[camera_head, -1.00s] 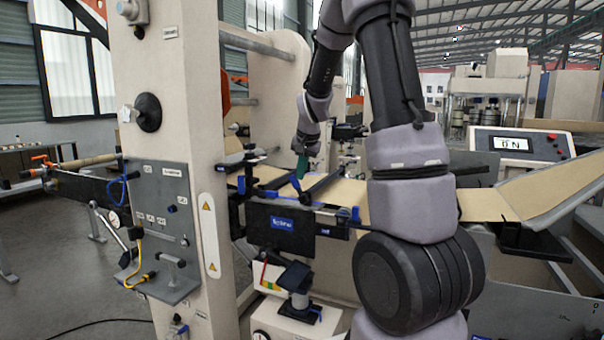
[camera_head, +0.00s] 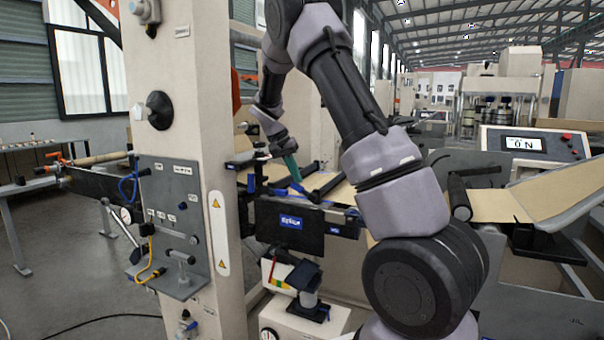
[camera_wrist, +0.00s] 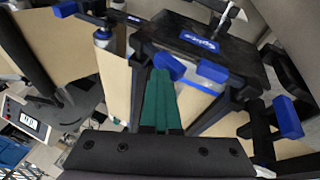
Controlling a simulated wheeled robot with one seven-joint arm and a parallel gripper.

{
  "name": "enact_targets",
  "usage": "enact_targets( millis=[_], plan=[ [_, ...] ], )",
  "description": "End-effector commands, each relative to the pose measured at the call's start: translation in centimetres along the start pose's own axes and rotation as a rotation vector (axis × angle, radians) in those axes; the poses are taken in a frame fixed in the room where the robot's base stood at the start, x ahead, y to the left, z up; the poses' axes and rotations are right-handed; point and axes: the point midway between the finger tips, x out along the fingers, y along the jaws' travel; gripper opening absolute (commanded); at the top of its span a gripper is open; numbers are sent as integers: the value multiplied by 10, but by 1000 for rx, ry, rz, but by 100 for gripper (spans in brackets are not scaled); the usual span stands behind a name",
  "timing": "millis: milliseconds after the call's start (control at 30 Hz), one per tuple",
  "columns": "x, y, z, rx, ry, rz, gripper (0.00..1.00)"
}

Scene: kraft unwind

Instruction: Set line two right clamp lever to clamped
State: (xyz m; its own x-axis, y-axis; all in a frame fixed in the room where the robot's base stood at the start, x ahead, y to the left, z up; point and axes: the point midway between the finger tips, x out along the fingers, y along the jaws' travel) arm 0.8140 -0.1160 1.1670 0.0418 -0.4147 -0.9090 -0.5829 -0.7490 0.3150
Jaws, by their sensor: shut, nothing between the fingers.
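My gripper (camera_head: 291,170) is shut with empty teal fingers above the splice table, beside the tall cream column. In the wrist view the fingertips (camera_wrist: 161,74) reach a blue handle (camera_wrist: 169,66) at the black splice unit (camera_wrist: 222,48); whether they touch is unclear. A second blue handle (camera_wrist: 213,71) lies just right of it, and another blue lever (camera_wrist: 288,117) stands farther right. In the head view the black splice unit (camera_head: 268,228) has blue parts along its top. No tag shows which lever is line two right, and its exact setting cannot be read.
Kraft web (camera_head: 490,206) runs right past a console (camera_head: 522,144) whose screen appears to read ON. The cream column (camera_head: 195,90) with a grey panel (camera_head: 165,200) stands close left of my arm. Black rails (camera_wrist: 110,85) flank the fingers.

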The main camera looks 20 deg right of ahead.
Motion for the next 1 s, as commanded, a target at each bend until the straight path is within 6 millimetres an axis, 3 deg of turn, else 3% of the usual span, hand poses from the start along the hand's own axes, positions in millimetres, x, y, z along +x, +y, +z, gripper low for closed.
enact_targets(
  millis=[400,1000],
  plan=[
    [16,-26,2,-101,-37,292,0],
    [22,-34,4,-99,-38,281,0]
  ],
)
